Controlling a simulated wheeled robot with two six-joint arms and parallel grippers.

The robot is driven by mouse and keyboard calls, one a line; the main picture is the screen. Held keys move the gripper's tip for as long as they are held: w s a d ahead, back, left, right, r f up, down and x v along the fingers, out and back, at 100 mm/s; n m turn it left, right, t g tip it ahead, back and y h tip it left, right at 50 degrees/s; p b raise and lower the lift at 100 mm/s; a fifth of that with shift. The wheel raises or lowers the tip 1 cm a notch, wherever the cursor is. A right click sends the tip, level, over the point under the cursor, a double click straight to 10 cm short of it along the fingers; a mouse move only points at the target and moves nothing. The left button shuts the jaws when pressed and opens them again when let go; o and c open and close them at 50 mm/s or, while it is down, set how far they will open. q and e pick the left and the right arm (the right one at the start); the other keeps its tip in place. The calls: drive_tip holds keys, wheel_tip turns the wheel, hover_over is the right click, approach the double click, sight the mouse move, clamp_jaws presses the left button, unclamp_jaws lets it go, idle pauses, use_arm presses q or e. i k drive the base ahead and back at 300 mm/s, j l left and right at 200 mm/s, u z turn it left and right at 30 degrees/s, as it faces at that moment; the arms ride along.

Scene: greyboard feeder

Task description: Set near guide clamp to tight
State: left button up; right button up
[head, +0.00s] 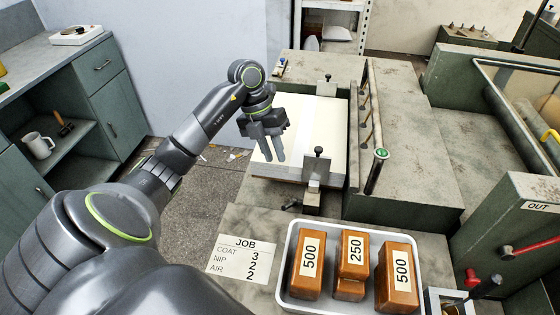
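The near guide clamp (317,170) is an upright metal piece with a black knob on top, at the near edge of the paper stack (303,130). A small dark handle lies at its foot on the left. I cannot tell its setting. A similar far guide clamp (326,86) stands at the stack's far edge. My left gripper (274,158) is over the left side of the stack, left of and apart from the near clamp. Its fingers point down with a narrow gap between them and nothing held.
A white tray (283,283) with brown weights marked 500 and 250 stands in front. A job card (243,258) lies left of it. A green-topped lever (376,172) rises right of the clamp. A machine marked OUT (522,225) is at right.

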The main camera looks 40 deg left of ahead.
sight(294, 201)
drive_tip(key=l+u, duration=0.7)
drive_tip(key=u, duration=0.25)
drive_tip(key=k+j, duration=0.05)
